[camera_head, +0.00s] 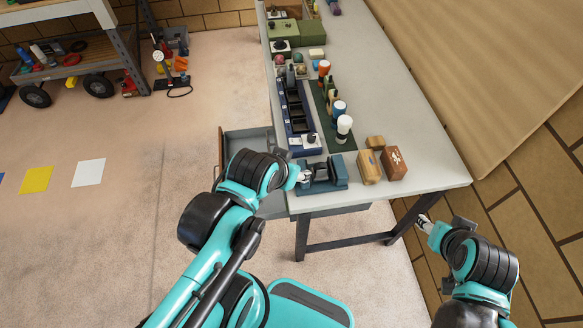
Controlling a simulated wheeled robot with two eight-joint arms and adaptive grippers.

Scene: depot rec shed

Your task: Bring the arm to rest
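My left arm reaches up from the bottom of the head view. Its gripper (304,177) is at the table's near left corner, beside a dark blue block-like holder (338,170). I cannot tell whether it touches the holder, and its fingers are too small to read. My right arm is at the lower right.
The grey table (425,150) holds a blue tray (309,130), several bottles on a green mat (341,137), and wooden boxes (393,162). An open drawer (245,142) juts out at left. A wheeled cart (97,84) stands far left. The table's right side is bare.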

